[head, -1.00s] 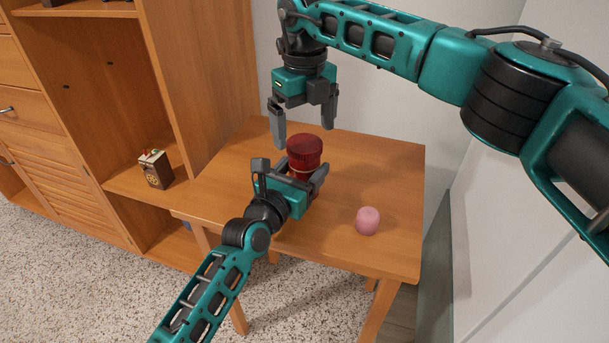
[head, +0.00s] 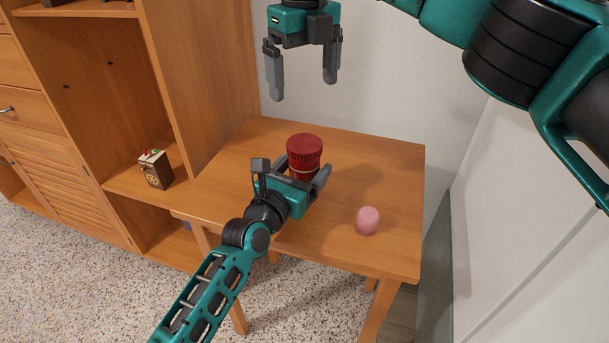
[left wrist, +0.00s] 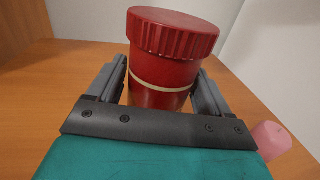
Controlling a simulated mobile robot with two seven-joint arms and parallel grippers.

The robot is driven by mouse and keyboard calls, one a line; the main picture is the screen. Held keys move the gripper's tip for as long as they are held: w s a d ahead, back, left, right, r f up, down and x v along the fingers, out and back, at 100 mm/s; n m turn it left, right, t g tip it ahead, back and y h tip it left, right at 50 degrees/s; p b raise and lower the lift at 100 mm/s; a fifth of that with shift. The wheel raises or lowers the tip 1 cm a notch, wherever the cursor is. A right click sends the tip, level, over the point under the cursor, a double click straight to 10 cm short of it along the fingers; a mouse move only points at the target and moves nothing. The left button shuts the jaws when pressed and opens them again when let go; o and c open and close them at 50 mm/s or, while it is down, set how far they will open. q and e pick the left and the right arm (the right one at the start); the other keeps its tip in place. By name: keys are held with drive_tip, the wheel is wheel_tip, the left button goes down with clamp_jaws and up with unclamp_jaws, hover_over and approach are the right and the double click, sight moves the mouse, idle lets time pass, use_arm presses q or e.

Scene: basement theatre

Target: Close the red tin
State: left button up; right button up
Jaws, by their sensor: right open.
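The red tin (head: 303,173) stands upright on the wooden table, partly hidden by my left gripper. Its wide red lid (head: 305,147), with a ridged rim, sits on top. In the left wrist view the lid (left wrist: 173,33) covers the mouth, and a pale band runs round the tin's body (left wrist: 160,90) below it. My left gripper (head: 292,177) has its fingers on either side of the body, below the lid, shut on the tin. My right gripper (head: 302,88) is open and empty, up in the air above the table's back edge, clear of the lid.
A pink cylinder (head: 367,220) stands on the table (head: 385,175) to the right of the tin. A small dark patterned box (head: 156,170) is on the cabinet shelf at left. Walls rise behind and to the right. The table's right side is mostly clear.

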use_arm(q)
drive_tip(key=shift+o, duration=1.4)
drive_tip(key=p+v, duration=0.2)
drive_tip(key=v, duration=1.1)
drive_tip(key=shift+a+f, duration=0.1)
